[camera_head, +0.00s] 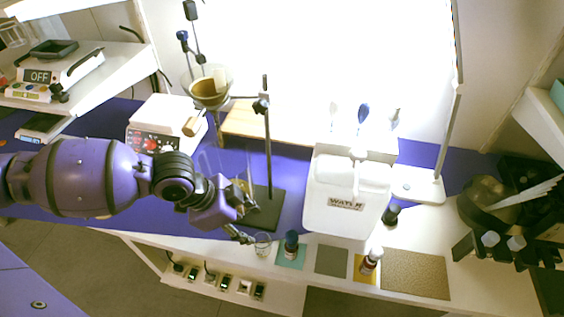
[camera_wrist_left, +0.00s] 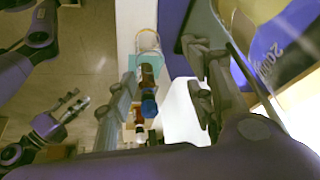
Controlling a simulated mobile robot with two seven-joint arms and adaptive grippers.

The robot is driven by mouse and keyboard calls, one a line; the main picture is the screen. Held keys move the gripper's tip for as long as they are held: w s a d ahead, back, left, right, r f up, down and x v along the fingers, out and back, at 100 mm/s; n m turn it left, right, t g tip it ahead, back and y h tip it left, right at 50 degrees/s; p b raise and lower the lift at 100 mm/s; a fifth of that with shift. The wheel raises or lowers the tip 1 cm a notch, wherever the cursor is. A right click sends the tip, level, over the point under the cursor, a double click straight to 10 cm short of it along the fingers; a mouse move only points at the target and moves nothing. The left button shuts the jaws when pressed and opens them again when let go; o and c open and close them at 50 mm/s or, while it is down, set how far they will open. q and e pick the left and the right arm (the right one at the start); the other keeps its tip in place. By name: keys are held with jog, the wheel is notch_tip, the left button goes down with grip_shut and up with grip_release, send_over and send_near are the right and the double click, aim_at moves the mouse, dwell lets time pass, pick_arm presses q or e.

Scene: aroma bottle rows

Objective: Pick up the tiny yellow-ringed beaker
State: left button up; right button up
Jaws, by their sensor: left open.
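The tiny beaker (camera_head: 262,244) is small clear glass and stands upright on the white front ledge, left of the teal mat. In the left wrist view the beaker (camera_wrist_left: 148,43) shows a yellowish ring and sits ahead, between the directions of the two fingers. My left gripper (camera_head: 241,236) is just left of the beaker in the head view. In the left wrist view the left gripper (camera_wrist_left: 163,52) has its fingers spread, with nothing held. What seems to be my right gripper (camera_wrist_left: 66,107) shows at the left of the wrist view; its opening is unclear.
A blue-capped bottle (camera_head: 291,243) stands right of the beaker on a teal mat (camera_head: 283,260). A reddish-brown bottle (camera_head: 371,260) stands further right. A white water unit (camera_head: 345,205) is behind them. A ring stand (camera_head: 268,150) and a large glass beaker (camera_head: 213,158) are near my left arm.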

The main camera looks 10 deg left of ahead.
aim_at(259, 242)
pick_arm(q)
jog(key=shift+g, duration=0.4)
jog(key=x, duration=0.2)
jog(key=s+x, duration=0.1)
jog(key=x, duration=0.5)
jog(key=shift+s+d, duration=0.2)
jog(key=shift+s, duration=0.1)
jog(key=c, duration=1)
